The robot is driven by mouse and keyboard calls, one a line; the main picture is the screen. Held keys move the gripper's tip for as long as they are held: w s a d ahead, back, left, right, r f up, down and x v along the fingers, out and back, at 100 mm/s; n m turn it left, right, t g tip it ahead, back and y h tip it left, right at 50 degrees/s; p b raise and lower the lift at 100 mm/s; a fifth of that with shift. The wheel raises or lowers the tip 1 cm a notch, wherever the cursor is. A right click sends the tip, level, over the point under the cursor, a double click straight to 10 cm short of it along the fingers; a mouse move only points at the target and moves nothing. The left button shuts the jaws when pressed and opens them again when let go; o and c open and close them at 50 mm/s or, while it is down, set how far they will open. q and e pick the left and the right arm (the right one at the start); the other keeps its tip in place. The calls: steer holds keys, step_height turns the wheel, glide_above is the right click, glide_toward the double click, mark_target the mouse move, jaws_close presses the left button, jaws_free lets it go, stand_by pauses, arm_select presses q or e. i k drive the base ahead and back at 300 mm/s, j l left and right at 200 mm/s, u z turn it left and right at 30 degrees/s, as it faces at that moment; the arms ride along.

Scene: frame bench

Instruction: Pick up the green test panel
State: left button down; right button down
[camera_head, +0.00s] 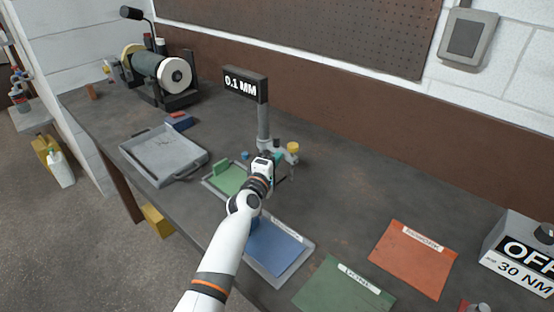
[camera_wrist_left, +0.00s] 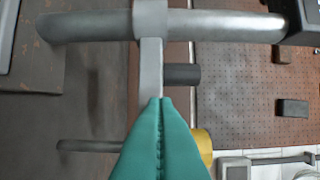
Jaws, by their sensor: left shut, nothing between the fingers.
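A green panel (camera_head: 228,179) lies in a shallow grey tray on the bench, with a small raised green block at its far edge. My left gripper (camera_head: 279,157) is to the right of this panel, apart from it, at the base of a grey gauge stand (camera_head: 263,122). Its teal fingers (camera_wrist_left: 160,103) are shut together and empty in the left wrist view, with the stand's metal bars behind them. My arm hides part of the tray's right side. The panel is not seen in the left wrist view. My right gripper is not in view.
A blue panel (camera_head: 272,248) lies in a tray to the right of my forearm. A green mat (camera_head: 345,289) and an orange mat (camera_head: 412,260) lie at the right.

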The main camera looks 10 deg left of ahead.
mark_target(230, 179)
steer(key=k+j, duration=0.1)
steer(key=k, duration=0.75)
